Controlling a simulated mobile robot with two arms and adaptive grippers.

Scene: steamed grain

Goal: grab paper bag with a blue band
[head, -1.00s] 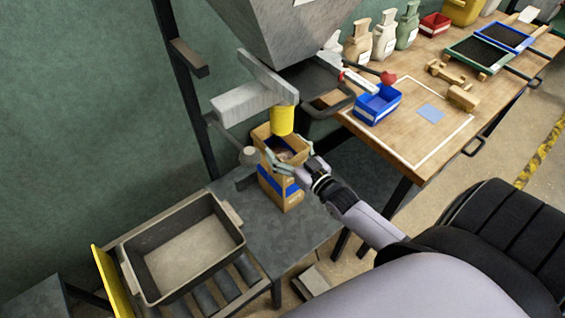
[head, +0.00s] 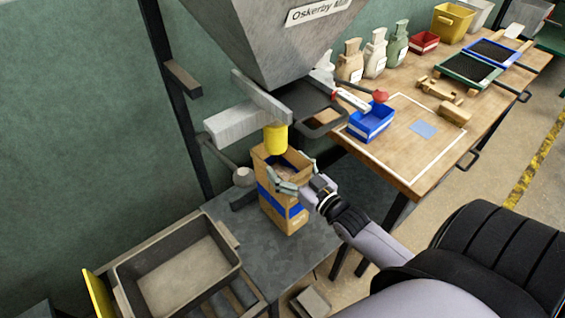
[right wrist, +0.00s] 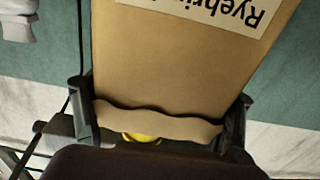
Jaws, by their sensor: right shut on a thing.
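The open-topped brown paper bag with a blue band (head: 267,201) stands upright on the grey metal stand, below the yellow spout (head: 276,140). My right gripper (head: 287,182) reaches in from the right and is shut on the upper part of this bag. In the right wrist view the bag (right wrist: 185,60) fills the middle between the two fingers, with a printed label upside down and a wavy top edge. The blue band does not show there. My left gripper is in neither view.
A grey hopper (head: 270,40) hangs above the bag. A grey tray (head: 225,262) lies at the lower left. The wooden table (head: 405,180) at the right bears a blue bin (head: 371,122), several small sacks and sieves. A grey block (head: 311,301) lies on the floor.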

